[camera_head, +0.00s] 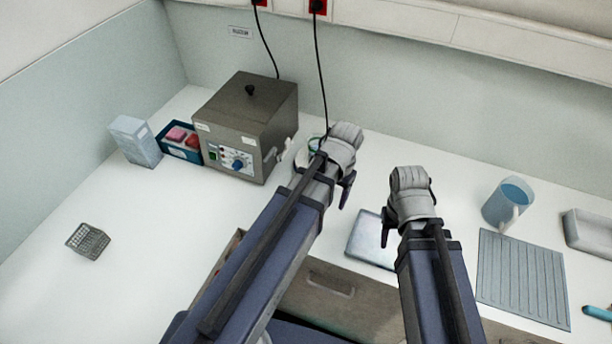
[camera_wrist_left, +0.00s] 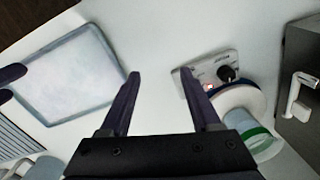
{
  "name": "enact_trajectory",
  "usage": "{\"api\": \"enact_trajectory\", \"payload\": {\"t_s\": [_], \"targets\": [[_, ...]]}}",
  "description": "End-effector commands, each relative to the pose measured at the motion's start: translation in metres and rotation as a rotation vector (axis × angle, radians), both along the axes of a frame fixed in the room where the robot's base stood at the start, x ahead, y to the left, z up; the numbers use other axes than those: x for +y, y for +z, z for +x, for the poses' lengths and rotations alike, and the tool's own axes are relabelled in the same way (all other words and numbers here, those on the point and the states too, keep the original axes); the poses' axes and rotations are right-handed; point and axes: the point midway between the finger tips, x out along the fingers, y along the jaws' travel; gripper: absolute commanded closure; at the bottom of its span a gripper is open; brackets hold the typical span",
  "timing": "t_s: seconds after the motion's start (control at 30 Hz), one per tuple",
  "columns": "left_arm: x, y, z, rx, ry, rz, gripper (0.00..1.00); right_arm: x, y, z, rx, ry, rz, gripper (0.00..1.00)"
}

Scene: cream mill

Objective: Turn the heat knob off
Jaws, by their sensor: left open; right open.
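A small white device with a black knob (camera_wrist_left: 226,73) and a red light shows in the left wrist view. A round white plate carries a green-banded vessel (camera_wrist_left: 258,142) beside it. In the head view this device (camera_head: 306,154) is mostly hidden behind my left gripper. A steel bath (camera_head: 250,115) stands left of it, with a blue knob (camera_head: 238,164) on its front panel. I cannot tell which knob is the heat knob. My left gripper (camera_wrist_left: 160,80) is open and empty, its right fingertip near the device. My right gripper (camera_head: 409,212) is open over the bench, apart from both knobs.
A flat pale tray (camera_head: 372,240) lies between my arms. A blue jug (camera_head: 508,203) and a ribbed mat (camera_head: 522,276) are at the right. A blue bin (camera_head: 181,142), white box (camera_head: 135,141) and wire basket (camera_head: 88,241) are at the left.

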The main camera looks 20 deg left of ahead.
Motion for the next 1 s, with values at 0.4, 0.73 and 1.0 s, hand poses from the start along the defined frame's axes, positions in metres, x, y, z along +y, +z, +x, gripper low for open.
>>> {"api": "enact_trajectory", "payload": {"t_s": [0.4, 0.73, 1.0], "targets": [[0.105, 0.024, 0.071, -0.025, 0.020, -0.053, 0.36, 0.000, 0.025, 0.000, 0.000, 0.000, 0.000, 0.50], [0.105, 0.016, 0.070, -0.025, 0.018, -0.054, 0.36, 0.000, 0.017, 0.000, 0.000, 0.000, 0.000, 0.50], [0.105, -0.011, 0.071, -0.025, 0.018, -0.054, 0.36, 0.000, -0.011, 0.000, 0.000, 0.001, 0.000, 0.50]]}}
